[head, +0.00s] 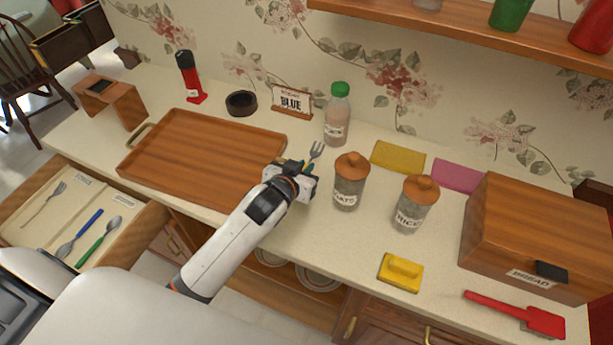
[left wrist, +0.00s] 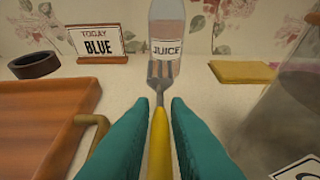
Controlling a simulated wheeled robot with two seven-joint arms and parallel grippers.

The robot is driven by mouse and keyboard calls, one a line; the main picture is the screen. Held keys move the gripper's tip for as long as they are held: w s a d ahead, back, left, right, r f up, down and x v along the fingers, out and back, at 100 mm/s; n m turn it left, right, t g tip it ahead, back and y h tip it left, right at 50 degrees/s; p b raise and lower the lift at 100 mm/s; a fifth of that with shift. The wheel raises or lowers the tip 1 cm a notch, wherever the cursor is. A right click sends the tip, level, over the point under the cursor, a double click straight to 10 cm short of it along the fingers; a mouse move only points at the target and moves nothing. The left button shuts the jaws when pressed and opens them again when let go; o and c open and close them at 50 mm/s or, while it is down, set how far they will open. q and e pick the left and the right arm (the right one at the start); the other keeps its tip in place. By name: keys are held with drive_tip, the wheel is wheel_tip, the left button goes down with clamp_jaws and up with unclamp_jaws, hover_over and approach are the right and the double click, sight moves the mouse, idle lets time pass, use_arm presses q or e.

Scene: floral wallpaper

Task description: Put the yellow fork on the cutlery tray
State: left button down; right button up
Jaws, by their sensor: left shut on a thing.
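The yellow fork (left wrist: 159,140) has a yellow handle and grey metal tines. My left gripper (left wrist: 159,103) is shut on its handle, with a teal finger on each side. In the head view the fork's tines (head: 316,150) point toward the juice bottle, just past my left gripper (head: 304,170), between the wooden tray and the oats jar. The cutlery tray (head: 110,213) is pale, with labelled compartments, inside an open drawer at the left. It holds a grey fork (head: 45,200), a blue-handled piece (head: 80,233) and a green-handled spoon (head: 98,241). My right gripper is not in view.
A wooden tray (head: 200,140) lies left of my gripper. A juice bottle (head: 337,120), oats jar (head: 349,185) and rice jar (head: 413,208) stand nearby. A sign (head: 291,103) reads "TODAY BLUE". A bread box (head: 540,230) is at right.

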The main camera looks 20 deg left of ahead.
use_arm(q)
drive_tip(key=shift+d+f, duration=0.1)
drive_tip(key=shift+f, duration=2.85)
drive_tip(key=shift+f, duration=0.1)
drive_tip(key=c, duration=1.4)
unclamp_jaws()
